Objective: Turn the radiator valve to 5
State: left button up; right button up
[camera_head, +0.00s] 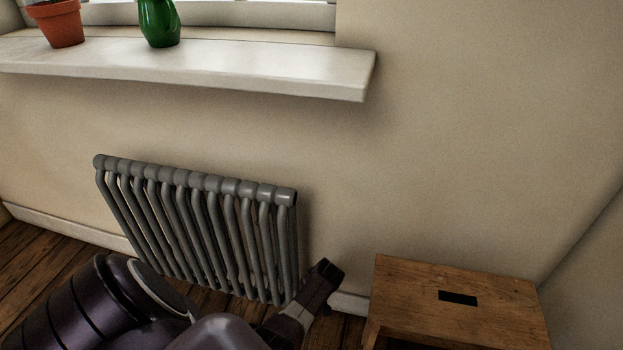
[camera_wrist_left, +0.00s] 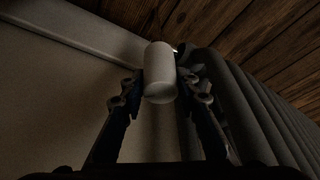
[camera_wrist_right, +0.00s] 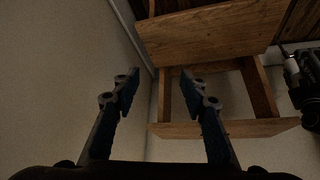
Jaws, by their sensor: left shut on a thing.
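The grey column radiator (camera_head: 200,225) stands against the wall below the window sill. In the left wrist view the white cylindrical valve knob (camera_wrist_left: 160,75) sits beside the radiator (camera_wrist_left: 250,110). My left gripper (camera_wrist_left: 161,88) is shut on the knob, one finger on each side. No numbers on the knob are readable. In the head view my left arm comes in from the lower left and its wrist (camera_head: 305,300) is at the radiator's lower right end; the knob is hidden there. My right gripper (camera_wrist_right: 160,82) is open and empty in the right wrist view, in front of a wooden stool.
A wooden stool (camera_head: 460,295) with a slot in its top stands right of the radiator; it also shows in the right wrist view (camera_wrist_right: 215,35). The sill (camera_head: 190,68) above holds a terracotta pot (camera_head: 60,24) and a green vase (camera_head: 160,24).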

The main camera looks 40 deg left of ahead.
pick_arm(q)
jog(key=shift+r+m+p, duration=0.1)
jog(key=shift+m+p, duration=0.35)
jog(key=shift+m, duration=0.15)
jog(key=shift+m+t+h, duration=0.3)
jog(key=shift+m+t+p, duration=0.3)
jog(key=shift+m+p, duration=0.55)
jog(key=shift+m, duration=0.15)
pick_arm(e)
jog(key=s+d+g, duration=0.2)
jog(key=s+g, duration=0.1)
jog(key=s, duration=0.3)
jog(key=shift+s+h, duration=0.25)
jog(key=shift+h, duration=0.15)
jog(key=shift+f, duration=0.4)
jog(key=shift+w, duration=0.1)
pick_arm(q)
jog(key=o, duration=1.2)
jog(key=shift+c, duration=0.2)
pick_arm(e)
jog(key=shift+r, duration=0.15)
